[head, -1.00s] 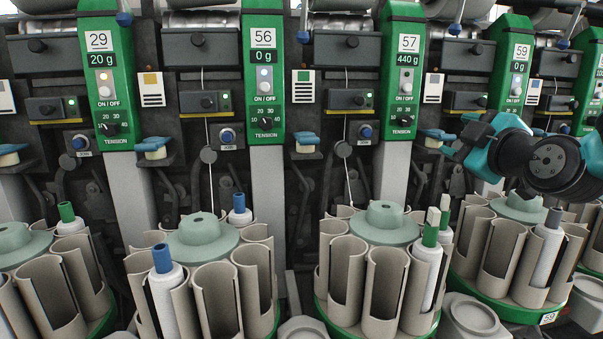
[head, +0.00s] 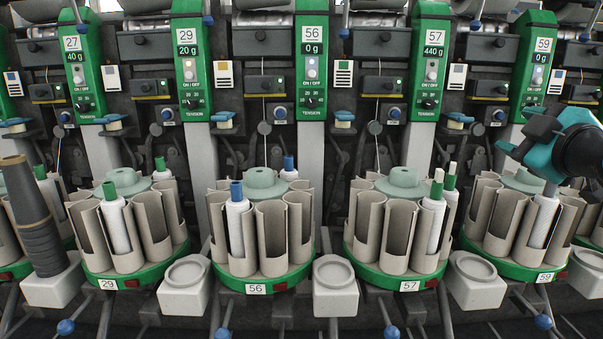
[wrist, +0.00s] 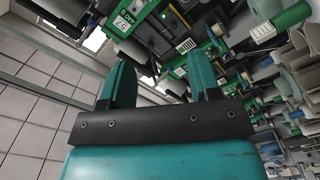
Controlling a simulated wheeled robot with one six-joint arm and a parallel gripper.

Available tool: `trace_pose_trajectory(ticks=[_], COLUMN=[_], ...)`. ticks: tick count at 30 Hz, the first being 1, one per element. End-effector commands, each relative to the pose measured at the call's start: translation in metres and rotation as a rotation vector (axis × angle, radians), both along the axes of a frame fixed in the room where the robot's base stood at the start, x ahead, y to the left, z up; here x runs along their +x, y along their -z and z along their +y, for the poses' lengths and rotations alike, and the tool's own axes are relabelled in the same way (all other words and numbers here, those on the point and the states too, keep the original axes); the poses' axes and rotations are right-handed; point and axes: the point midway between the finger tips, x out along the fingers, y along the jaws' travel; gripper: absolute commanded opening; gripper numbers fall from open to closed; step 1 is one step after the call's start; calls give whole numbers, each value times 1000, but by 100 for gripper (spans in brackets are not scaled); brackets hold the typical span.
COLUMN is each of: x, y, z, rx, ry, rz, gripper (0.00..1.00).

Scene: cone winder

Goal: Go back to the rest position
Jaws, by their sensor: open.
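My gripper shows in the wrist view (wrist: 160,85) with its two teal fingers apart and nothing between them. The wrist view looks tilted past the machine toward a tiled surface. In the head view my teal gripper and dark wrist (head: 545,140) are at the right, in front of the unit labelled 59. They hide part of that unit's magazine. The fingertips are not clear there.
Round magazines 29 (head: 180,247), 56 (head: 222,270) and 57 (head: 357,270) stand in a row with bobbins in some pockets. Magazine 59 (head: 495,245) is below my arm. Grey pedestals (head: 335,300) stand between them. A dark cone (head: 32,225) stands far left.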

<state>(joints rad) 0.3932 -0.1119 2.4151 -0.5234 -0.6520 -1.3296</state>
Motion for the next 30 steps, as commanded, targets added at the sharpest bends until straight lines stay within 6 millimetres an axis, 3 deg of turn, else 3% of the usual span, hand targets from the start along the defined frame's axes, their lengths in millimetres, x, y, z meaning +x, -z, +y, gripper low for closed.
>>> trace_pose_trajectory(ticks=[10, 17, 20, 24, 30], x=[-10, -39, -64, -114, -199], y=[31, 67, 87, 117, 148], z=[60, 116, 143, 179, 202], rx=[172, 349, 432, 535, 583], ry=[-150, -259, -290, -286, -145], rz=[204, 481, 656, 961, 1384], gripper=[57, 57, 57, 57, 57])
